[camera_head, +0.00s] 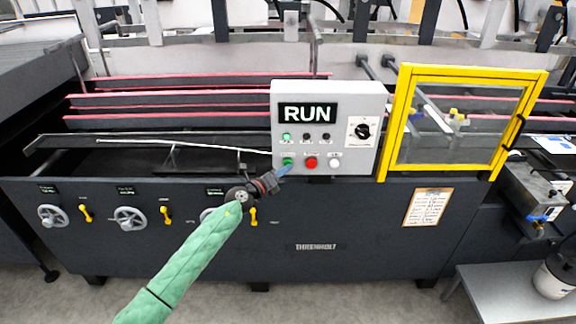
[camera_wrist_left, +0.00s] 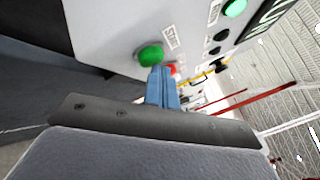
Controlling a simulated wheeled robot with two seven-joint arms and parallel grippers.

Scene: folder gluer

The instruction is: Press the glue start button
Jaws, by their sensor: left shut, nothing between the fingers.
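A grey control box (camera_head: 340,110) stands on the dark machine, with a display (camera_head: 307,113) reading RUN. In its lower row are a green button (camera_head: 288,161), a red button (camera_head: 311,162) and a white button (camera_head: 334,162). My left gripper (camera_head: 284,170) is shut and empty, its blue fingertips at the lower edge of the green button. In the left wrist view, the fingers (camera_wrist_left: 161,75) point at the box face, and the green button (camera_wrist_left: 150,55) shows just beside their tips. I cannot tell whether they touch it. My right gripper is not in view.
Above the buttons is a lit green lamp (camera_head: 286,137), with a black rotary knob (camera_head: 363,131) to the right. A yellow-framed guard door (camera_head: 398,120) stands right of the box. Handwheels (camera_head: 130,217) and yellow levers (camera_head: 85,212) line the machine's front below.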

